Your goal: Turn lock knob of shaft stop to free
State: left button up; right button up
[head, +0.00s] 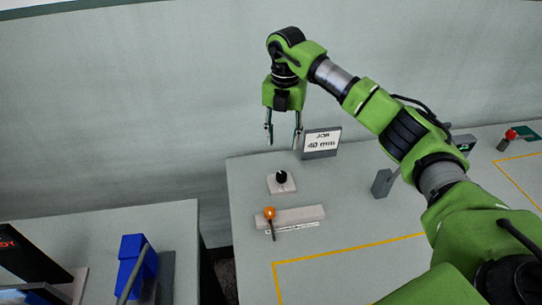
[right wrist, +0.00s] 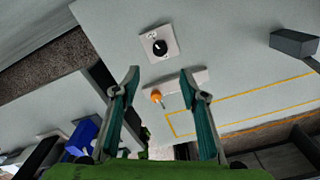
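A round black knob (head: 281,178) sits on a small light plate (head: 284,188) near the left end of the grey bench. In the right wrist view the black knob (right wrist: 160,47) shows on its plate, with small markings too small to read. Just in front of it, a lever with an orange ball (head: 269,213) stands at a long light block (head: 303,215). My right gripper (head: 283,141) points down, open and empty, above and behind the knob plate. In the right wrist view its fingertips (right wrist: 160,74) are spread apart. My left gripper is out of view.
A sign reading 40 mm (head: 321,143) stands behind the knob plate, close to my right gripper. A grey block (head: 382,183) and a red button (head: 511,134) are farther right. Yellow lines (head: 350,248) mark the bench. A blue object (head: 133,262) stands on the left bench, across a gap.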

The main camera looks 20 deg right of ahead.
aim_at(282, 174)
notch_tip(282, 174, down, 12)
jog(key=p, duration=0.3)
jog(key=shift+f, duration=0.75)
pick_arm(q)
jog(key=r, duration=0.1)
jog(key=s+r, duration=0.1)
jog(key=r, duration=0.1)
pick_arm(e)
jog(key=c, duration=1.1)
